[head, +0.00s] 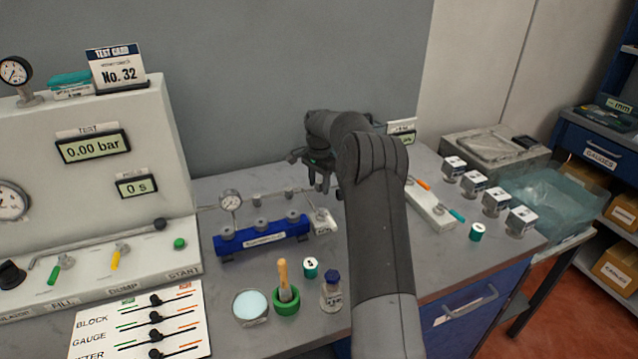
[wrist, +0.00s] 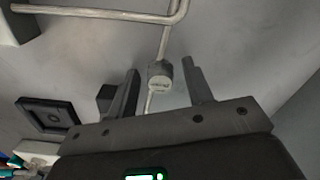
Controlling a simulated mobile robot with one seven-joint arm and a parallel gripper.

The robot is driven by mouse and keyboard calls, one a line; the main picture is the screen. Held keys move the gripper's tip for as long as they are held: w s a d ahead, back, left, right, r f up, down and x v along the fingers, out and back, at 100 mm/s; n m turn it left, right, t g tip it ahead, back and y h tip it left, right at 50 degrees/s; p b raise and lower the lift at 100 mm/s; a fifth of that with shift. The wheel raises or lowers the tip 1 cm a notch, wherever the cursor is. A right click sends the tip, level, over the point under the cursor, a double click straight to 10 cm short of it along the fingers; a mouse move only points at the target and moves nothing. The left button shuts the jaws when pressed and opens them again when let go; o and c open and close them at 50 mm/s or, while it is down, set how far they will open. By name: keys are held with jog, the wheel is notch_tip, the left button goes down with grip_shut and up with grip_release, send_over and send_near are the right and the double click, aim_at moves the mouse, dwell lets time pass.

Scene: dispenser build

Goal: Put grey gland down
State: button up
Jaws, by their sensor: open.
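A small grey cylindrical gland (wrist: 159,76) with faint lettering shows in the wrist view, between the two fingers of my gripper (wrist: 161,66). A gap shows on each side of it, so the fingers are open around it and appear not to touch it. A thin metal tube shows above and below the gland in that picture; I cannot tell whether the gland is on the tube or in front of it. In the head view my gripper (head: 318,178) is behind the blue manifold block (head: 262,240), near the grey wall, and the gland there is too small or hidden to make out.
A test bench (head: 110,170) with gauges and levers stands left. A blue-lidded bottle (head: 331,292), a green brush pot (head: 286,301) and a round dish (head: 250,306) stand at the front. Several white-boxed jars (head: 472,183) line the right. A dark square frame (wrist: 48,115) lies left in the wrist view.

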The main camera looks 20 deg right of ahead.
aim_at(319, 181)
notch_tip(319, 181, up, 11)
jog(key=s+a+r+n+t+h, duration=0.1)
jog(key=s+a+r+n, duration=0.3)
jog(key=s+a+r, duration=0.5)
jog(key=s+a+r+n+t, duration=0.2)
jog(key=s+a+r+n, duration=0.15)
jog(key=s+r, duration=0.55)
jog(key=s+a+f+n+t, duration=0.1)
jog(key=s+f, duration=0.4)
jog(key=s, duration=0.9)
jog(key=s+a+f+n+t+y, duration=0.1)
jog(key=s+a+f+n, duration=0.3)
jog(key=s, duration=1.1)
jog(key=shift+a+f+n+t, duration=0.3)
jog(key=shift+f+n, duration=0.25)
jog(key=shift+f, duration=0.15)
jog(key=shift+o, duration=0.5)
